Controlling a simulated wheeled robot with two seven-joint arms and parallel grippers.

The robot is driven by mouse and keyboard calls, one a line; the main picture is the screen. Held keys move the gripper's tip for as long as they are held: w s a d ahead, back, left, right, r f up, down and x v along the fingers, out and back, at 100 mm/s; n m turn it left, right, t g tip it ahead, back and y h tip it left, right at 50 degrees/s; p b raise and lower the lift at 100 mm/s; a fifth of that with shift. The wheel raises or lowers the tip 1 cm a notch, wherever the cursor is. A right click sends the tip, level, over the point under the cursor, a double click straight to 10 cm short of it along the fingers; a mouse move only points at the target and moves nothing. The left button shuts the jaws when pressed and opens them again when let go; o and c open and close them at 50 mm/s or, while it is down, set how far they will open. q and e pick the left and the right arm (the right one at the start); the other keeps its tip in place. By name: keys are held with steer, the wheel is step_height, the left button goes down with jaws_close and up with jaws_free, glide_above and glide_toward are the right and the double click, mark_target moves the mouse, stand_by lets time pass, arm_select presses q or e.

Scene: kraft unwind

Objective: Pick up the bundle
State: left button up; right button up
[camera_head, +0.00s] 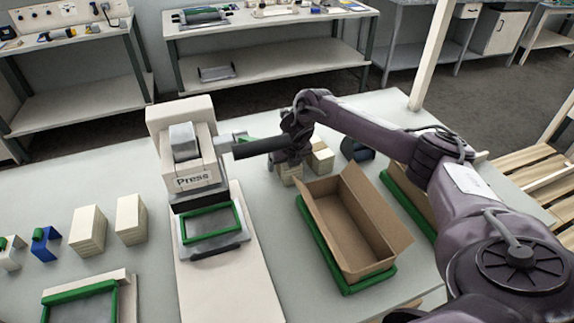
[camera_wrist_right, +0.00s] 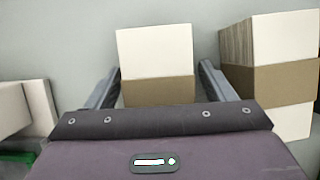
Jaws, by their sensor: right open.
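A pale bundle with a brown band around it (camera_wrist_right: 156,62) stands between the two fingers of my right gripper (camera_wrist_right: 157,88) in the right wrist view. The fingers are apart, one on each side of it; I cannot tell if either touches it. A second banded bundle (camera_wrist_right: 283,72) stands just to the right. In the head view my right gripper (camera_head: 291,152) is over the table behind the open carton, partly hiding one bundle (camera_head: 289,174), with another bundle (camera_head: 322,159) beside it. My left gripper is not in view.
An open cardboard box (camera_head: 345,222) sits on a green-edged tray (camera_head: 345,285) in front of the bundles. A press (camera_head: 190,165) stands left, with a dark bar (camera_head: 258,147) beside it. Two pale stacks (camera_head: 88,231) (camera_head: 131,219) stand farther left.

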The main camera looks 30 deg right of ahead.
steer(key=c, duration=1.1)
